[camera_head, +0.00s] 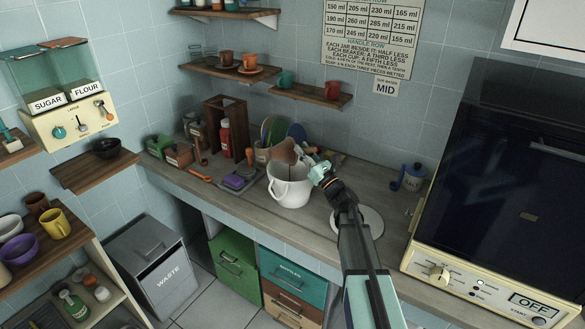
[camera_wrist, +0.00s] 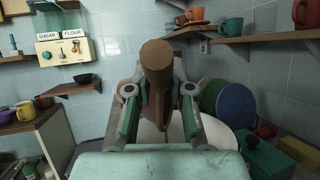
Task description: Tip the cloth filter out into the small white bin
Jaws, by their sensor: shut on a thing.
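The small white bin (camera_head: 290,190) stands on the counter in the middle of the head view. Its pale rim also shows behind my gripper in the wrist view (camera_wrist: 218,132). My gripper (camera_head: 308,163) is above the right side of the bin. It is shut on the wooden handle of the cloth filter (camera_head: 284,151), whose brown bag is over the bin opening. In the wrist view the handle (camera_wrist: 156,75) stands up between the two fingers (camera_wrist: 158,105) and hides most of the bag. I cannot tell whether anything is inside the bag.
Coloured plates (camera_head: 272,130) and a red bottle (camera_head: 225,138) stand behind and left of the bin. A purple sponge-like block (camera_head: 235,181) lies left of it. A wall shelf with mugs (camera_head: 310,95) hangs above.

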